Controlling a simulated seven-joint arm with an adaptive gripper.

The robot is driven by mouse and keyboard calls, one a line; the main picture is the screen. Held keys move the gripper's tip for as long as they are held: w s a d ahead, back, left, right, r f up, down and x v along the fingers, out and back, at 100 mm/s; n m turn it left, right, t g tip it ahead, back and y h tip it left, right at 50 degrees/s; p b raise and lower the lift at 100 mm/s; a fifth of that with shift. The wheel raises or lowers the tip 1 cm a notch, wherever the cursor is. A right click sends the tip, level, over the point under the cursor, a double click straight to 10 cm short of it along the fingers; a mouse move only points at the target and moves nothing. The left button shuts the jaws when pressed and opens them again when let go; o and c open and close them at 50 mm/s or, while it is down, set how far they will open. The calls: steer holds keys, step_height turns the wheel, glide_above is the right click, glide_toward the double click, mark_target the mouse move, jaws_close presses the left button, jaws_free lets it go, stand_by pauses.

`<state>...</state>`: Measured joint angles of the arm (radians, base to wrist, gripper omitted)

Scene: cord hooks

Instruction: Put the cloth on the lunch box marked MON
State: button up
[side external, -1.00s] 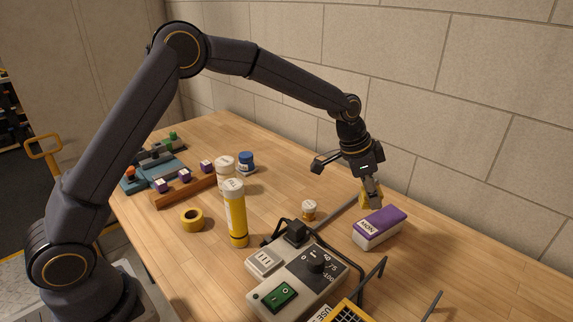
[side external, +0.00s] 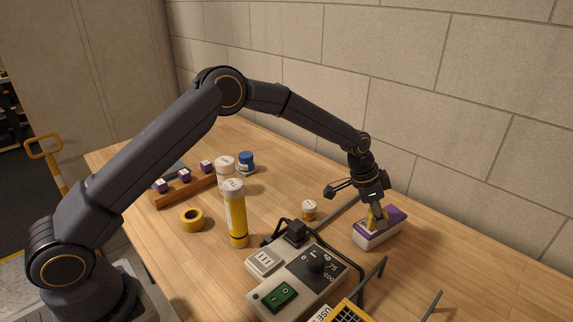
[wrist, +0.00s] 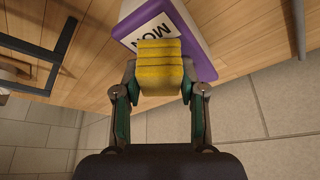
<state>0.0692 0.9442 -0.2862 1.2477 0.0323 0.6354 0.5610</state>
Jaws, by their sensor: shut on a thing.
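The lunch box (side external: 370,238) has a white body and a purple lid and stands on the table near the wall. Its MON label shows in the wrist view (wrist: 152,33). My gripper (side external: 377,213) is shut on a folded yellow cloth (wrist: 160,68). The cloth also shows in the side view (side external: 376,217), over the lunch box lid. In the wrist view the cloth covers part of the lid and the label's edge. I cannot tell whether its underside touches the lid.
A grey control box (side external: 300,279) with a black frame stands in front of the lunch box. A small white jar (side external: 309,210) with an orange band is to the left. A yellow tube (side external: 236,215) and a tape roll (side external: 192,220) are farther left. The wall is close behind.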

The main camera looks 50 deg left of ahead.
steer(key=o, duration=1.1)
steer(key=shift+a+r, duration=0.1)
steer(key=shift+r, duration=0.25)
steer(key=s+a+r+n+y, duration=0.1)
steer(key=s+a+r, duration=0.2)
steer(key=s+r, duration=0.3)
steer(key=s+a+r+n+t, duration=0.1)
steer(key=s+a+r, duration=0.25)
steer(key=r, duration=0.45)
steer(key=s+a+r+n+y, duration=0.1)
steer(key=s+a+r, duration=0.2)
steer(key=s+r, duration=0.3)
steer(key=s+a+n, duration=0.2)
steer(key=s, duration=0.5)
steer(key=s+a+n+t, duration=0.1)
steer(key=s+a+n, duration=0.1)
steer(key=s, duration=0.6)
steer(key=s+a+n+y, duration=0.1)
steer(key=s+a+n, duration=0.1)
steer(key=s+a, duration=0.2)
steer(key=shift+s+a+r, duration=0.1)
steer(key=shift+s+r, duration=0.05)
steer(key=shift+s, duration=0.75)
steer(key=shift+s+a+r, duration=0.1)
steer(key=shift+s, duration=0.75)
